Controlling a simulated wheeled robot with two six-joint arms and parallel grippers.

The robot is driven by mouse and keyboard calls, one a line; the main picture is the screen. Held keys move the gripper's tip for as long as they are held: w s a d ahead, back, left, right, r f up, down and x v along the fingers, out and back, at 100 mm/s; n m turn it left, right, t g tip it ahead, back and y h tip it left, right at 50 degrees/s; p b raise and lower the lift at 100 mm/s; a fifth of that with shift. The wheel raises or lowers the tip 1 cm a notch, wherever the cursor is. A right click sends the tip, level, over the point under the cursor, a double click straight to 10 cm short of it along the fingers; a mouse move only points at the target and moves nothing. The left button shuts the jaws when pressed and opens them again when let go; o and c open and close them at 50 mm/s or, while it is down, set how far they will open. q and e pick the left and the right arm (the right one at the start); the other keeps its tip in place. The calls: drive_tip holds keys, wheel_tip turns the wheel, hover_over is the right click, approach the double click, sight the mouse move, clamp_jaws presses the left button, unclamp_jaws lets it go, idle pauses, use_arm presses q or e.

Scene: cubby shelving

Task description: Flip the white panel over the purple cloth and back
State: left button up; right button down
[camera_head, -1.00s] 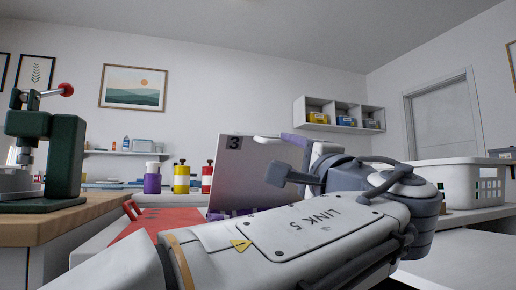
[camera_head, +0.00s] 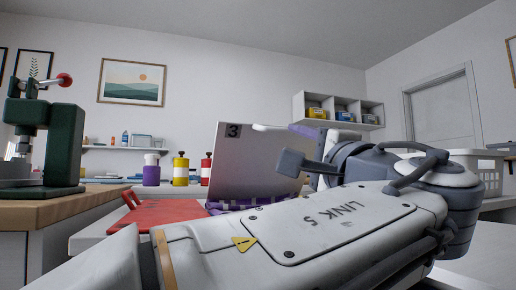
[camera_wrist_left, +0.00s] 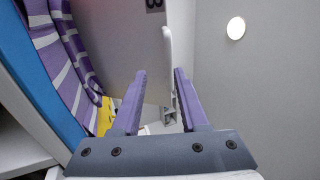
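The white panel (camera_head: 258,165), marked with a black 3, stands tilted up over the purple-and-white striped cloth (camera_head: 262,206) in the head view. In the left wrist view the panel (camera_wrist_left: 120,45) fills the upper middle, and the striped cloth (camera_wrist_left: 72,65) lies at the left. My left gripper (camera_wrist_left: 161,75) has two purple fingers set apart, with a gap between the tips. The panel's white edge strip shows in line with this gap; I cannot tell whether a finger touches it. In the head view my arm hides part of the panel's right side. My right gripper is out of view.
A red sheet or board (camera_head: 165,213) lies left of the cloth. A green press (camera_head: 62,145) stands on a wooden worktop at the left. Purple, yellow and red bottles (camera_head: 179,170) stand behind. A white basket (camera_head: 480,172) is at the right.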

use_arm(q)
drive_tip(key=b+v, duration=0.2)
drive_tip(key=v, duration=0.5)
drive_tip(key=shift+s, duration=0.1)
